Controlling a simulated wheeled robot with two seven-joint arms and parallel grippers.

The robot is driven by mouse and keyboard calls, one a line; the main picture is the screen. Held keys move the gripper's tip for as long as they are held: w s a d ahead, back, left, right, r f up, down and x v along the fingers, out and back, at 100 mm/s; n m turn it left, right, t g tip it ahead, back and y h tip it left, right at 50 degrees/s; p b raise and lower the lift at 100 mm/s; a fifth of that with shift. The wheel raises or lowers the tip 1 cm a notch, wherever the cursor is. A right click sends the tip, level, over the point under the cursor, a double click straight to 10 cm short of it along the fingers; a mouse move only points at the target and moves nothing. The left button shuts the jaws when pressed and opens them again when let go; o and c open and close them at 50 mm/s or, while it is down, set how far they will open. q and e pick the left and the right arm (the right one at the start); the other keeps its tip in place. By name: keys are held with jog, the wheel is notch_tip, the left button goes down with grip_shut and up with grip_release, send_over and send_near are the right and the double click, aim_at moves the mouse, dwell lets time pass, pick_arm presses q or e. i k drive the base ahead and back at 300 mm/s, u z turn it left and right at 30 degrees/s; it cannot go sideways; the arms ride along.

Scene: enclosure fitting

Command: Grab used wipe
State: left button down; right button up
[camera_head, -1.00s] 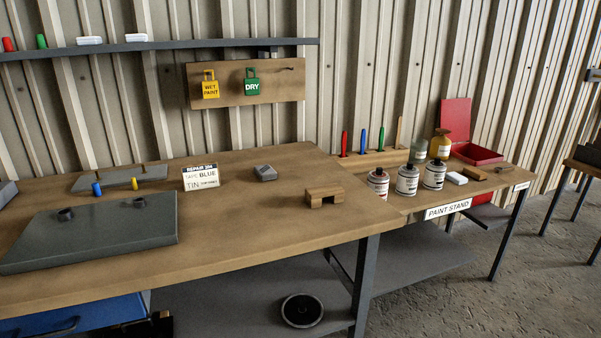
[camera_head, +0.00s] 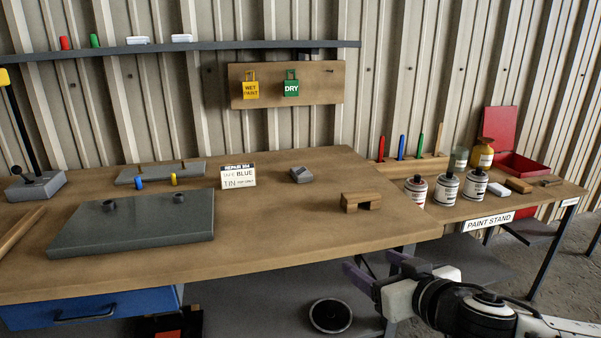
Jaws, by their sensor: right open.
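No item is clearly recognisable as a used wipe. A small white block-like item (camera_head: 498,190) lies on the paint stand, right of the tins, beside a tan block (camera_head: 518,185); I cannot tell whether either is a wipe. My right gripper (camera_head: 374,268) is open and empty at the lower right. It is in front of the bench edge, left of and nearer than the paint stand (camera_head: 530,203). My left gripper is out of view.
Three labelled tins (camera_head: 447,189) and upright coloured handles (camera_head: 401,146) stand on the paint stand, near an open red box (camera_head: 520,165). A wooden bridge-shaped block (camera_head: 361,201) and a grey plate (camera_head: 135,225) lie on the bench. The bench's middle front is clear.

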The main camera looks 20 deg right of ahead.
aim_at(300, 174)
jog(key=z, duration=0.1)
jog(key=i, duration=1.45)
jog(key=u, duration=0.1)
